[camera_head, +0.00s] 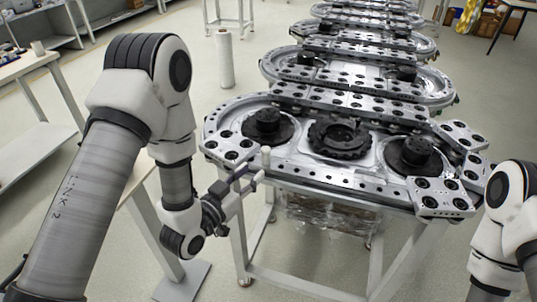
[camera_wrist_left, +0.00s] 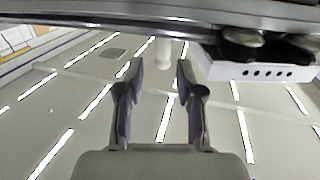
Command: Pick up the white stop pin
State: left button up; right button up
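The white stop pin (camera_head: 266,157) stands upright at the near left edge of the ring track (camera_head: 305,178). In the left wrist view, which looks upside down, a pale pin (camera_wrist_left: 163,50) hangs from the track edge between the fingertips in the picture. My left gripper (camera_head: 251,180) is just in front of and slightly below the pin in the head view. Its two fingers stand apart in the left wrist view (camera_wrist_left: 160,70), with nothing held between them. The pin seems to lie beyond the tips; contact cannot be made out. My right gripper is out of view.
Metal joint plates (camera_head: 232,148) with black holes sit close to the pin. Black round hubs (camera_head: 268,122) lie on the track. A white wrapped roll (camera_head: 225,58) stands behind on the left. A workbench (camera_head: 28,66) is at far left. Open floor lies in front.

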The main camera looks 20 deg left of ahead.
aim_at(264, 154)
pick_arm(q)
jog(key=shift+w+r+t+p, duration=0.35)
jog(key=shift+w+r, duration=0.4)
jog(key=shift+w, duration=0.35)
jog(key=p+x, duration=0.1)
jog(key=x, duration=0.4)
jog(key=shift+w+d+r+p, duration=0.15)
jog(key=shift+d+p, duration=0.15)
jog(key=shift+p, duration=0.05)
jog(key=shift+w, duration=0.2)
jog(key=shift+a, duration=0.1)
jog(key=shift+c, duration=0.4)
grip_shut()
